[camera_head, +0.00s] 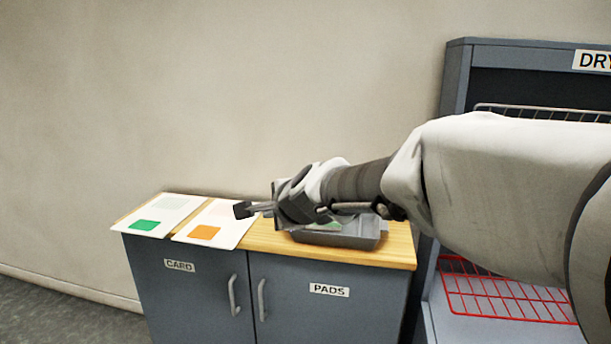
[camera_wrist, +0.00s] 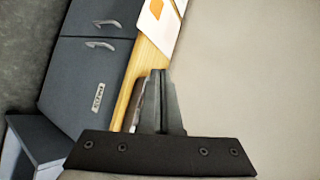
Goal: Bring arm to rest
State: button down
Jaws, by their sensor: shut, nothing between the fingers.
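My gripper (camera_head: 243,210) reaches in from the right in the head view, pointing left above the wooden cabinet top. Its fingers are together with nothing between them; they also show closed in the wrist view (camera_wrist: 160,74). My arm is stretched out across the right half of the head view. The gripper's tip overlaps the card with the orange patch (camera_head: 216,221) in the picture. I cannot tell its exact height above it.
A grey tray (camera_head: 350,241) sits on the cabinet top (camera_head: 385,252), partly behind my wrist. A card with a green patch (camera_head: 158,213) lies at the left end. A rack unit (camera_head: 458,80) labelled "DRY" with a red wire shelf (camera_head: 500,298) stands right. The wall behind is bare.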

jog(key=s+d+f+n+g+h, duration=0.25)
jog(key=s+d+n, duration=0.45)
jog(key=s+d, duration=0.5)
jog(key=s+d+f+n+g+h, duration=0.3)
jog(key=s+d+n, duration=0.5)
jog(key=s, duration=0.9)
notch_tip(320, 180, up, 18)
jog(key=p, duration=2)
jog(key=shift+w+d+r+m, duration=0.15)
jog(key=shift+d+r+m, duration=0.1)
jog(key=shift+d+m, duration=0.2)
jog(key=shift+t, duration=0.25)
